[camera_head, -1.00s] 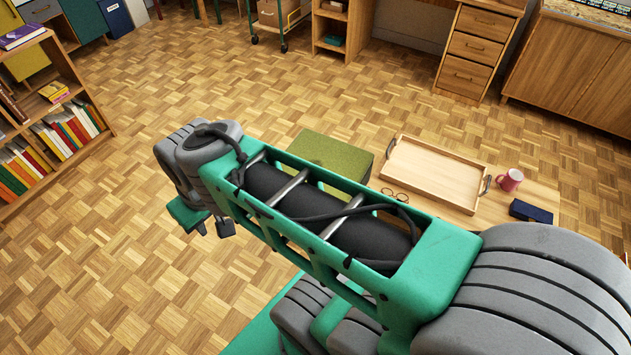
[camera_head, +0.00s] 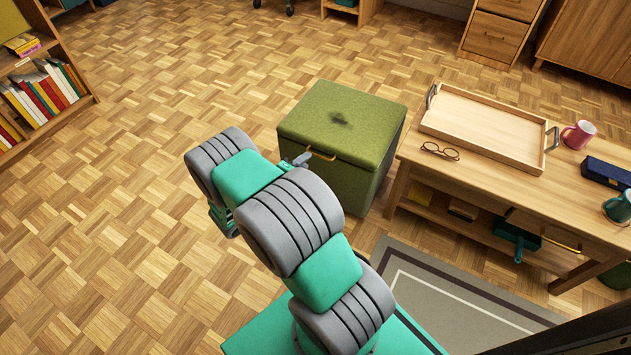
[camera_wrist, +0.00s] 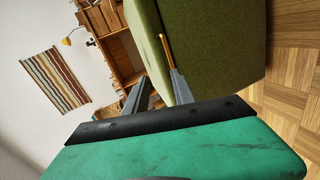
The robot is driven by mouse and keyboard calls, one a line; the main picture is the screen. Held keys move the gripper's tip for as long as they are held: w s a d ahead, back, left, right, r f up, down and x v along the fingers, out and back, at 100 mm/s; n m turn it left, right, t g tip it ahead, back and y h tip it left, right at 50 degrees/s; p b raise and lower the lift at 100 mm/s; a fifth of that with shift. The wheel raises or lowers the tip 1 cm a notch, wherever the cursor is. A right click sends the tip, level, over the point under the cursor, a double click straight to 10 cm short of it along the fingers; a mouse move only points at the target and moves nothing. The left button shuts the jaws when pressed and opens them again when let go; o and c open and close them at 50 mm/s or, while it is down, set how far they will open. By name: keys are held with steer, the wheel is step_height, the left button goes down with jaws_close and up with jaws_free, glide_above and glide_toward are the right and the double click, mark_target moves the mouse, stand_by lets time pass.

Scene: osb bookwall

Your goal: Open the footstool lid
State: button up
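The footstool (camera_head: 345,125) is a green upholstered box with a dark spot on its top. Its lid (camera_head: 365,112) is closed, with a seam around the upper edge. A brass handle (camera_head: 326,156) is on the front near the seam. My gripper (camera_head: 298,161) is at the left end of the handle, mostly hidden behind my arm. In the wrist view my gripper (camera_wrist: 158,84) has its fingers apart. The handle (camera_wrist: 166,50) lies just past the right fingertip, and I cannot tell whether they touch. The footstool (camera_wrist: 215,45) fills the upper middle there.
A low wooden table (camera_head: 460,180) stands right of the footstool, with a tray (camera_head: 485,125), glasses (camera_head: 440,151), a pink mug (camera_head: 578,135) and a dark blue case (camera_head: 606,172) on it. A grey rug (camera_head: 440,300) lies in front. A bookshelf (camera_head: 75,45) is at left; the floor between is clear.

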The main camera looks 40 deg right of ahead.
mark_target(318, 156)
steer(key=shift+n+t+h, duration=0.4)
steer(key=shift+n+t, duration=0.1)
steer(key=shift+n, duration=0.4)
steer(key=d+f+b, duration=0.1)
steer(key=d, duration=0.1)
steer(key=w+d+f+b, duration=0.1)
steer(key=d+f, duration=0.1)
steer(key=d, duration=0.1)
steer(key=w+d+f, duration=0.1)
steer(key=d+f, duration=0.1)
steer(key=shift+d+b, duration=0.25)
steer(key=shift+b, duration=0.15)
jaws_close()
steer(key=shift+a, duration=0.15)
